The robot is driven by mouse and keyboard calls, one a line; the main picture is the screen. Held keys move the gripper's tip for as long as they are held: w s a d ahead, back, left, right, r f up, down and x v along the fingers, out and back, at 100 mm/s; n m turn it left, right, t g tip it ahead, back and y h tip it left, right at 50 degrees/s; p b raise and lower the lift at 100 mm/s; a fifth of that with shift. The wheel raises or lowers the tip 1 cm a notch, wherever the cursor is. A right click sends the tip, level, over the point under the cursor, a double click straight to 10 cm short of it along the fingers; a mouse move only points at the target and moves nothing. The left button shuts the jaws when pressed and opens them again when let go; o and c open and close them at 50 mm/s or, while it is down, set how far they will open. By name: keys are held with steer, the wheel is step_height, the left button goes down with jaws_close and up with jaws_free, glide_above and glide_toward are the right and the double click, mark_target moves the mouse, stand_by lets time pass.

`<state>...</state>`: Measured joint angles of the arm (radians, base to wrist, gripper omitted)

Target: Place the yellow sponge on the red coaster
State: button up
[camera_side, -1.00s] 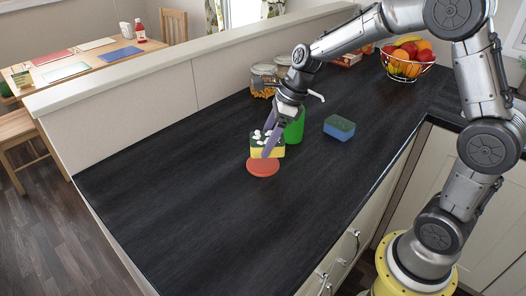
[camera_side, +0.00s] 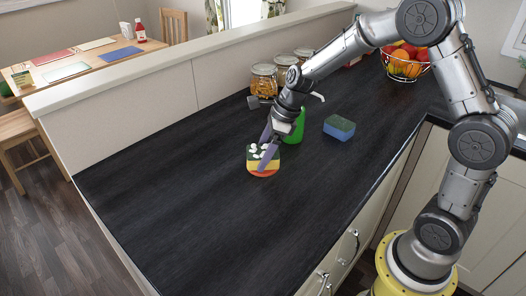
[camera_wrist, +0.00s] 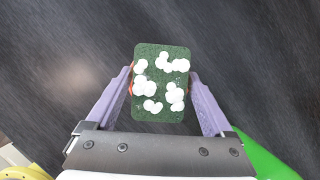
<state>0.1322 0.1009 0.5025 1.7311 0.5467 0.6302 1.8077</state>
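The yellow sponge (camera_side: 262,166) has a dark green top with white foam-like blobs on it. It lies flat on the red coaster (camera_side: 262,175), whose rim shows just below it. The sponge's green top (camera_wrist: 160,120) fills the middle of the wrist view, with slivers of red coaster at its left edge. My gripper (camera_side: 266,150) is low around the sponge, with a purple finger on each side. In the wrist view the fingers (camera_wrist: 161,76) stand slightly apart from the sponge, with a narrow gap showing. Most of the coaster is hidden under the sponge.
A green object (camera_side: 297,125) stands close behind my gripper. A blue sponge with a green top (camera_side: 339,127) lies to the right. Glass jars (camera_side: 264,80) and a fruit basket (camera_side: 407,68) are at the back. The front and left counter is clear.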

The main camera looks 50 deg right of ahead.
steer(key=shift+o, duration=0.6)
steer(key=shift+r, duration=0.1)
steer(key=shift+d+r, duration=0.1)
steer(key=shift+r, duration=0.2)
steer(key=v, duration=1)
steer(key=shift+s+r, duration=0.1)
steer(key=shift+r, duration=0.1)
steer(key=s+a+r+n+t+h, duration=0.1)
steer(key=s+n, duration=1.1)
steer(key=n, duration=0.1)
steer(key=s+r+n+t+h, duration=0.1)
steer(key=s+r+n+h, duration=0.1)
steer(key=s+n, duration=1)
steer(key=shift+a+n, duration=0.4)
steer(key=shift+n, duration=0.6)
